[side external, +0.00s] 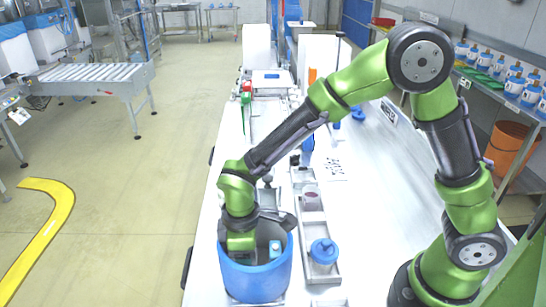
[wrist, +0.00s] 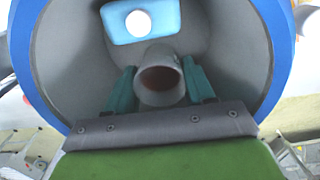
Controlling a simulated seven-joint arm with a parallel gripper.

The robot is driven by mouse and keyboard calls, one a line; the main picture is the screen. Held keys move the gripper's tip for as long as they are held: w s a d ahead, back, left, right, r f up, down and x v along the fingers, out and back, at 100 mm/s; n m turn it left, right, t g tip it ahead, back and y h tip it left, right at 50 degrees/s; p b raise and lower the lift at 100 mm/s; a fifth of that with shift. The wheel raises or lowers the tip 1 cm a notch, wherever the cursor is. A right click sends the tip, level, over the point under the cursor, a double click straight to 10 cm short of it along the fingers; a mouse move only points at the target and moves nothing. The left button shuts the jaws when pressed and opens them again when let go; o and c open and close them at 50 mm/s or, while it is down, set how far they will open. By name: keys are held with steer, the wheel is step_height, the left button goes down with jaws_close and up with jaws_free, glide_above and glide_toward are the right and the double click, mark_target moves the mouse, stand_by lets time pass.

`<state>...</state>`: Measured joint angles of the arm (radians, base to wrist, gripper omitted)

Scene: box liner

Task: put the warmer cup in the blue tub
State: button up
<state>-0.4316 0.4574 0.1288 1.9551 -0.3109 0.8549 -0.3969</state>
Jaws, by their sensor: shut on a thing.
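The blue tub (side external: 255,282) stands at the near left edge of the white table, and my arm reaches down into it. In the wrist view its blue rim (wrist: 275,22) and grey inside surround my gripper (wrist: 160,78). My gripper's two teal fingers are shut on a small grey cup (wrist: 161,98) with a reddish-brown inside, held within the tub. I cannot tell whether the cup touches the tub's bottom. In the side view the cup and fingertips are hidden by the tub and arm. Nothing shows how warm the cup is.
A blue and white item (wrist: 142,20) lies inside the tub beyond the cup. Right of the tub, a narrow tray (side external: 318,225) holds a blue-topped container (side external: 323,251) and a small greyish cup-like item (side external: 311,197). The table's right part is mostly clear.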

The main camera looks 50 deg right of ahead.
steer(key=o, duration=1.1)
steer(key=shift+c, duration=0.2)
step_height(320, 180, up, 12)
steer(key=s+d+r+m+t+y, duration=0.1)
steer(key=s+d+r+m+t, duration=0.2)
steer(key=d, duration=0.5)
steer(key=s+d+r+m+t+y, duration=0.1)
steer(key=s+d+r+m+t, duration=0.3)
steer(key=s+d+m, duration=0.3)
steer(key=d+r+m, duration=0.1)
steer(key=m, duration=0.2)
steer(key=shift+d+r, duration=0.2)
steer(key=shift+d, duration=0.15)
steer(key=shift+w, duration=0.1)
